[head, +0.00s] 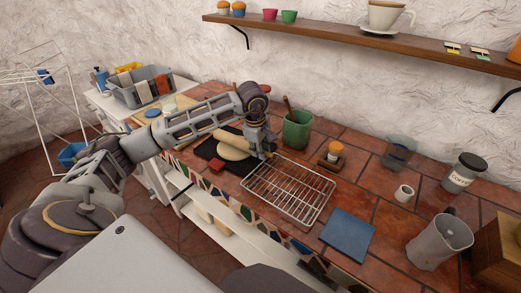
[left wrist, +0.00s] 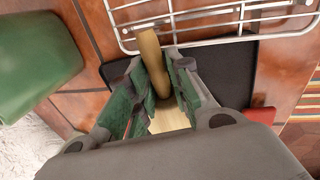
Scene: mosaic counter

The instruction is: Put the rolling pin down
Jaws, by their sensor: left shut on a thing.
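The rolling pin (head: 232,138) is pale wood and lies low over a pale round of dough (head: 234,154) on a black mat (head: 207,147). I cannot tell whether it touches the dough. My left gripper (head: 264,149) points down at the pin's right end. In the left wrist view, the gripper (left wrist: 155,92) is shut on the rolling pin (left wrist: 152,52), whose brown wooden end sticks out between the green-padded fingers. A pale surface shows below it between the fingers, partly hidden. My right gripper is not in view.
A wire rack (head: 290,188) stands just right of the mat. A green pot (head: 297,130) is close behind the gripper, and a small red block (head: 216,165) lies at the mat's front. A blue square (head: 347,235) lies farther right. Bare tile shows between the rack and the mugs.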

